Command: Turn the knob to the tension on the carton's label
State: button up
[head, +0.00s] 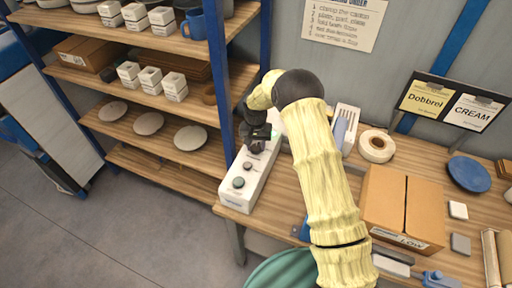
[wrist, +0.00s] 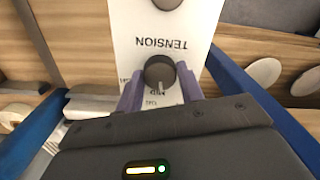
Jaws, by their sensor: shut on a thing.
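The tension knob (wrist: 159,70) is dark and round, on a white panel (wrist: 128,22) that reads TENSION upside down in the wrist view. My gripper (wrist: 160,82) has its two purple fingers on either side of the knob, shut on it. The knob's pale mark points toward the lettering nearest my gripper, which looks like MED. Other setting words are partly hidden by the fingers. In the head view my gripper (head: 257,138) covers the knob on the white control box (head: 240,197). The carton (head: 403,200) stands to the right, and its label (head: 400,237) seems to read LOW.
The control box has two more buttons near its front end. Shelves (head: 150,90) with plates and white boxes stand at left, behind a blue post (head: 218,80).

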jog(key=n+b, duration=0.3)
jog(key=n, duration=0.2)
jog(key=shift+f, duration=0.15)
jog(key=n+b, duration=0.2)
jog(key=n, duration=0.3)
jog(key=shift+r, duration=0.2)
jog(key=o, duration=1)
jog(key=shift+a, duration=0.1)
jog(key=shift+s, duration=0.1)
